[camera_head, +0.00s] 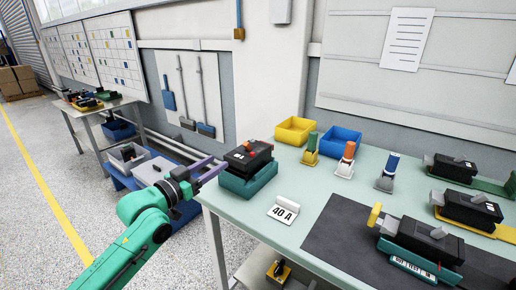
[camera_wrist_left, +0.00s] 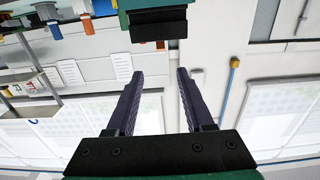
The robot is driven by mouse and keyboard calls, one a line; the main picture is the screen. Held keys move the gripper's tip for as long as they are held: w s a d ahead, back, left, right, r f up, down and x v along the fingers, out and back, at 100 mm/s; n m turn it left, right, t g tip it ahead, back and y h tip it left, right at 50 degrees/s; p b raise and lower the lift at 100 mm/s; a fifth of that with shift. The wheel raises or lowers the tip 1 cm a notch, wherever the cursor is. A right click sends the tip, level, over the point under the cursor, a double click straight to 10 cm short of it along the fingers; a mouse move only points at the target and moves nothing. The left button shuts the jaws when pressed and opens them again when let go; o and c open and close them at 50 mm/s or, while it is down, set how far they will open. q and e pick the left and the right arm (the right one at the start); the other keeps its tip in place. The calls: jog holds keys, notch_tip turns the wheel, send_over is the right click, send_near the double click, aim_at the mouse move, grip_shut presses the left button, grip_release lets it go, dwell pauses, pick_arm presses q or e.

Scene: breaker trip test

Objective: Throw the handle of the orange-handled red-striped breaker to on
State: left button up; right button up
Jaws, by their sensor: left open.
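The black breaker (camera_head: 240,160) with an orange-red handle (camera_head: 251,146) sits on a teal base (camera_head: 247,183) at the table's left end. Its red striping is too small to make out clearly. My left gripper (camera_head: 217,167) has dark purple fingers, spread apart and empty, just left of the breaker at about its height. In the left wrist view, the open gripper (camera_wrist_left: 160,73) has nothing between its fingers. The dark breaker body (camera_wrist_left: 158,24) shows upside down beyond the fingertips. Its handle cannot be made out there. My right gripper is not in view.
A "40 A" card (camera_head: 283,210) lies on the table before the breaker. Yellow (camera_head: 297,131) and blue (camera_head: 341,141) bins stand behind. Several small colored-handled items stand mid-table. Other black breakers (camera_head: 430,240) fill the right side, one on a dark mat (camera_head: 335,240).

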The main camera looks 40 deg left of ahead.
aim_at(245, 145)
pick_arm(q)
jog(key=w+p, duration=0.1)
jog(key=w, duration=0.5)
jog(key=w+p, duration=0.1)
jog(key=w, duration=0.6)
jog(key=shift+w+a, duration=0.2)
jog(key=shift+w, duration=0.1)
grip_shut()
